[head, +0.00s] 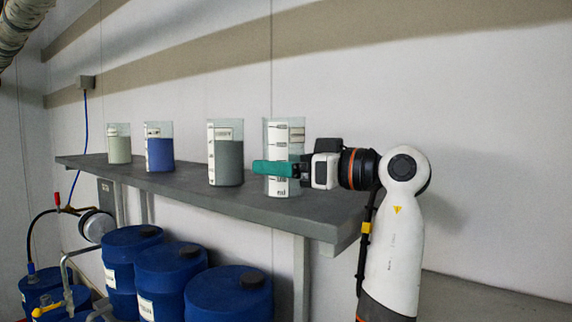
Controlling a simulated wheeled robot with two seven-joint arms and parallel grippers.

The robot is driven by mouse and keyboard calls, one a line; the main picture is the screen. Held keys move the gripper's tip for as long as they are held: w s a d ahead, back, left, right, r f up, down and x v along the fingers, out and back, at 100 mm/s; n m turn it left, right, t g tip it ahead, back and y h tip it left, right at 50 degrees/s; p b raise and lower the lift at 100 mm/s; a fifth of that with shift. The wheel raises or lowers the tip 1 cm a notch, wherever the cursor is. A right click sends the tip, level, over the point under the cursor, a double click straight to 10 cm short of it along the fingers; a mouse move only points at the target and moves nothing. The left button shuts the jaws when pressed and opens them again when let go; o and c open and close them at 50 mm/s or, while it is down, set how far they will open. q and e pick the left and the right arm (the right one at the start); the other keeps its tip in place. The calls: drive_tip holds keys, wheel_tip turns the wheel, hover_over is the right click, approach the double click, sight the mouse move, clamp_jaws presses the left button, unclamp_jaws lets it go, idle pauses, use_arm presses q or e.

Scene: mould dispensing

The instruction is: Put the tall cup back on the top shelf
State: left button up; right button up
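The tall cup (279,137), a clear graduated beaker with dark scale marks, stands upright at the right end of the row on the grey shelf (205,198). My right gripper (273,167) reaches in from the right at the cup's lower half. One teal finger crosses in front of the cup. The other finger is mostly hidden behind it, so I cannot tell whether they press on the glass. The cup's base appears to be on the shelf top. My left gripper is not in view.
Three other beakers stand left of the cup: one with grey contents (226,160), one with blue (160,154) and one with pale green (119,149). Blue drums (228,297) stand below the shelf. A wall is close behind. The shelf's right end is bare.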

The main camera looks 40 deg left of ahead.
use_arm(q)
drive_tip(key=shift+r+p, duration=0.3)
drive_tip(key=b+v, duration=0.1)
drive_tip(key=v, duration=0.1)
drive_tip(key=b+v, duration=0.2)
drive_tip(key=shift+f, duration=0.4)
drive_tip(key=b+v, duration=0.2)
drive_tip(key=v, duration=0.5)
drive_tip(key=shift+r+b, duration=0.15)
drive_tip(key=shift+b, duration=0.25)
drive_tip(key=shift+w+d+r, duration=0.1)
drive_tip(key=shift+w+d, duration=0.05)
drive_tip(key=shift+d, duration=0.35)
